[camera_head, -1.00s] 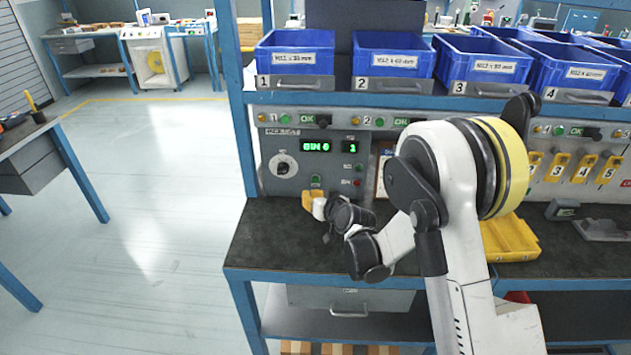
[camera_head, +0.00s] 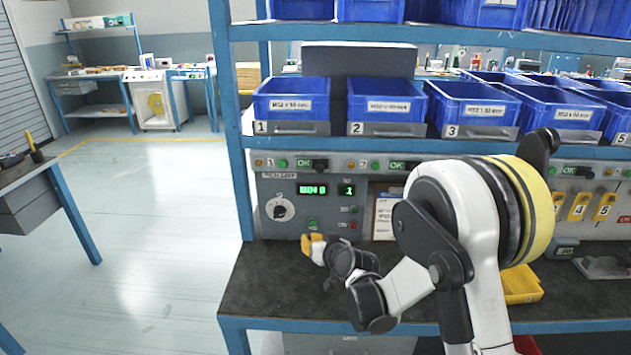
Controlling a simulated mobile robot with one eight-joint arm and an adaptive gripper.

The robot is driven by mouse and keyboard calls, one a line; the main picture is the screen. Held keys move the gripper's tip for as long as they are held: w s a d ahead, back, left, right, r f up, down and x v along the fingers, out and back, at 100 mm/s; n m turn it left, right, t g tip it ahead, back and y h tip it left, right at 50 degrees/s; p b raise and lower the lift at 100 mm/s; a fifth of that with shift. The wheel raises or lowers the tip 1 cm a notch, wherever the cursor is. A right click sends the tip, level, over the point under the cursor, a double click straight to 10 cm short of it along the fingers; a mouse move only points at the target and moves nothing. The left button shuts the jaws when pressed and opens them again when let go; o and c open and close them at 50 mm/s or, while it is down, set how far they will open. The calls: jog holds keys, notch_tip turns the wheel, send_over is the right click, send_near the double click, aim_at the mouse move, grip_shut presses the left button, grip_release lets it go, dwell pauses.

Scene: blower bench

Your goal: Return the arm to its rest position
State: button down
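My one arm (camera_head: 440,215) is white with black joints and a yellow band, and reaches from the lower right over the bench. It is bent, with its elbow at the right and its wrist low at the left. My gripper (camera_head: 312,246) has orange-yellow parts and is in front of the lower part of the grey control panel (camera_head: 265,228), below and right of its dial. It is small and turned away, so I cannot tell whether its fingers are open or shut, or whether it touches the panel. No held object shows.
Blue bins (camera_head: 291,98) stand on a shelf above the panel, with more bins higher up. The dark bench top (camera_head: 265,285) is clear at the left. A yellow tray (camera_head: 521,286) lies behind my arm. Open floor (camera_head: 140,240) lies left of the bench.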

jog(key=s+d+r+m+g+h, duration=0.1)
jog(key=s+d+r+g+h, duration=0.15)
jog(key=s+d+r, duration=1.1)
jog(key=s+d+m+g+h, duration=0.1)
jog(key=s+d, duration=0.3)
jog(key=s, duration=0.7)
jog(key=s+d+m+g+h, duration=0.1)
jog(key=s+d, duration=0.3)
jog(key=s, duration=0.8)
jog(key=shift+d+f+h, duration=0.2)
jog(key=shift+f+h, duration=0.2)
jog(key=shift+h, duration=0.45)
